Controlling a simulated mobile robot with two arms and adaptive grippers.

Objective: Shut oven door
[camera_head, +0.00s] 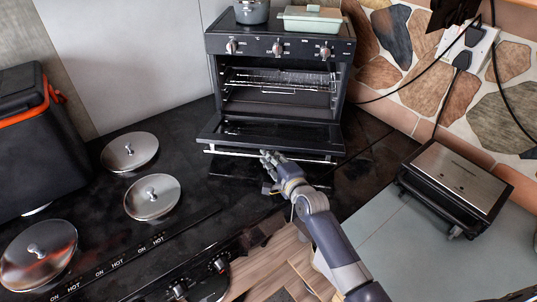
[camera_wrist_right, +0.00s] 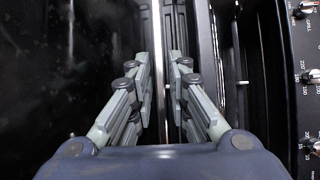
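The black toaster oven (camera_head: 280,60) stands at the back with its door (camera_head: 250,130) hanging open, folded down toward me. A thin silver handle (camera_head: 225,151) runs along the door's near edge. My right gripper (camera_head: 268,158) is at that edge, close to the middle of the handle. In the right wrist view, its fingers (camera_wrist_right: 160,85) are apart, with a bright bar running through the gap between them. I cannot tell whether they touch the handle. My left gripper is not in view.
A pot (camera_head: 252,12) and a lidded green dish (camera_head: 312,18) sit on the oven. Several metal lids lie on the dark stove at left, beside a black and orange box (camera_head: 35,140). A grill (camera_head: 455,185) stands at right. Cables hang from a wall socket (camera_head: 468,45).

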